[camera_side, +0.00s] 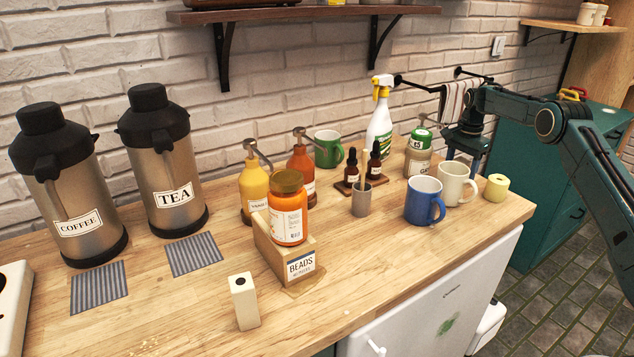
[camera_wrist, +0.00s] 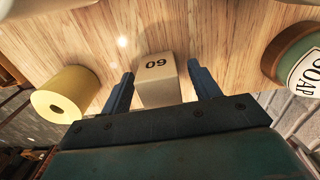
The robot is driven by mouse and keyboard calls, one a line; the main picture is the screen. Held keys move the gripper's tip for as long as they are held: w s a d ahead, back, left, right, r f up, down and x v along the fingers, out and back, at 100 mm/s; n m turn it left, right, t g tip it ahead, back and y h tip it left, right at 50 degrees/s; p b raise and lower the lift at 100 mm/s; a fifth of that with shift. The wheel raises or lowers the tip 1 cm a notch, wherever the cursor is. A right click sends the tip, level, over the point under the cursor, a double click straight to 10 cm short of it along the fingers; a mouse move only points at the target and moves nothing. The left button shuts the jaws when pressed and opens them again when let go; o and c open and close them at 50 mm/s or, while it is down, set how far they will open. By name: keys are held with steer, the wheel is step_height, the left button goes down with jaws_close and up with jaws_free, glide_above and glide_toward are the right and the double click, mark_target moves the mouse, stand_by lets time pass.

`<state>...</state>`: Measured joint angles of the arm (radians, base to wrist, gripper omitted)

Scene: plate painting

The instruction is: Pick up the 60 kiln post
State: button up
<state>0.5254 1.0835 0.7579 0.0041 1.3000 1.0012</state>
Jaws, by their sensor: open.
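The kiln post (camera_wrist: 158,82) is a pale block whose top mark reads as an upside-down 60 in the wrist view. My gripper (camera_wrist: 158,88) is open, with one dark blue finger on each side of the post. Gaps show between the fingers and the post, and its lower part is hidden behind my gripper's body. In the side view my gripper (camera_side: 465,160) is low at the far right end of the counter, behind the white mug. I cannot make out the post there.
A yellow roll (camera_wrist: 66,95) and a soap container (camera_wrist: 298,62) flank the post. A white mug (camera_side: 455,186) and a blue mug (camera_side: 422,203) stand close by. Another pale block (camera_side: 244,303) stands at the counter's front. Bare wood (camera_side: 400,270) lies along the front right.

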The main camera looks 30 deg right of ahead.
mark_target(462, 160)
steer(key=shift+c, duration=0.4)
steer(key=c, duration=1.1)
steer(key=shift+r, duration=0.15)
steer(key=shift+r, duration=4.85)
